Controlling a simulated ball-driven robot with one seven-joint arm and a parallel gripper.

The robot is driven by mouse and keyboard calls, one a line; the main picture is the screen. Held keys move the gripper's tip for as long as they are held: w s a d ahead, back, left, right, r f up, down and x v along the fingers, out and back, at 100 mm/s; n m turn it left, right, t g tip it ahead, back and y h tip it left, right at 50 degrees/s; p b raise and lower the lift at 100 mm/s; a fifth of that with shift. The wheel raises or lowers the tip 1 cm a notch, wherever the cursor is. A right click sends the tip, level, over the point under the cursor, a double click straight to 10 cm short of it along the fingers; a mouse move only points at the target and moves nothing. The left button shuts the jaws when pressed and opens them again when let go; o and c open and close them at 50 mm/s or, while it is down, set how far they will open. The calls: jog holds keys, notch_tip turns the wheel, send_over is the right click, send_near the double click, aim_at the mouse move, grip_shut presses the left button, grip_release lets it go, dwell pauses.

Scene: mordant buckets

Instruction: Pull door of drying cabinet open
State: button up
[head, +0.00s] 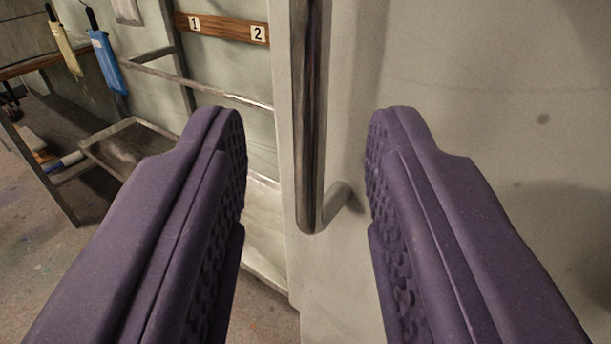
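The drying cabinet's door (480,130) is a pale, slightly stained panel that fills the right half of the head view. Its left edge stands near the middle of the picture. A vertical metal bar handle (309,120) is fixed to the door near that edge, with its lower bracket curving back into the panel. My gripper (307,125) is open, with one purple finger left of the handle and the other right of it. The handle shows between the fingertips, with visible gaps on both sides; neither finger appears to touch it. The handle's top is out of view.
A metal rack (200,88) stands left of the door, below a wooden strip (222,27) numbered 1 and 2. A tray (125,145) sits low beside it. Yellow (63,45) and blue (107,62) tools hang at upper left. Bare floor (40,240) shows at lower left.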

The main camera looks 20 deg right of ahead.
aim_at(311, 81)
jog(key=b+x, duration=0.1)
jog(key=x, duration=0.6)
jog(key=shift+w+d, duration=0.1)
jog(key=shift+d, duration=0.05)
grip_shut()
